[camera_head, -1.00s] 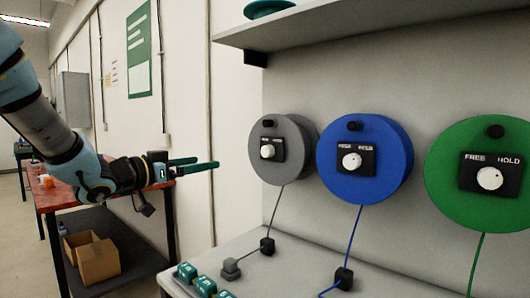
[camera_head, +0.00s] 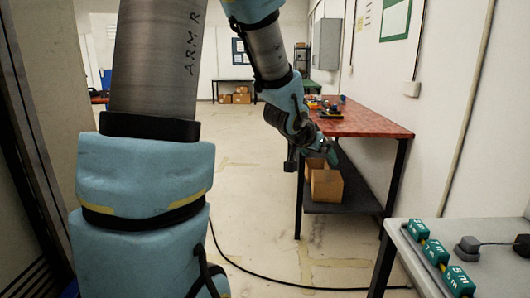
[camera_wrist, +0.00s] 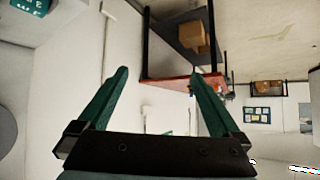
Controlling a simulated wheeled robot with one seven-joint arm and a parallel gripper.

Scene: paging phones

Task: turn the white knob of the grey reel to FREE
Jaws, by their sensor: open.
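The grey reel and its white knob are out of the head view now. In the wrist view, part of a grey round shape (camera_wrist: 7,128) is cut off at the left edge; I cannot tell if it is the reel, and no knob shows on it. My gripper (camera_wrist: 158,72) is open, with its green fingers apart and nothing between them. In the head view my gripper (camera_head: 332,154) hangs at the end of my arm, in front of the red-topped table, away from the reel wall.
A red-topped table (camera_head: 365,121) stands ahead, with a cardboard box (camera_head: 326,186) on its lower shelf. A pale counter (camera_head: 420,275) at lower right bears green marked blocks (camera_head: 438,252) and a grey block (camera_head: 467,247). A black cable crosses the open floor (camera_head: 250,215).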

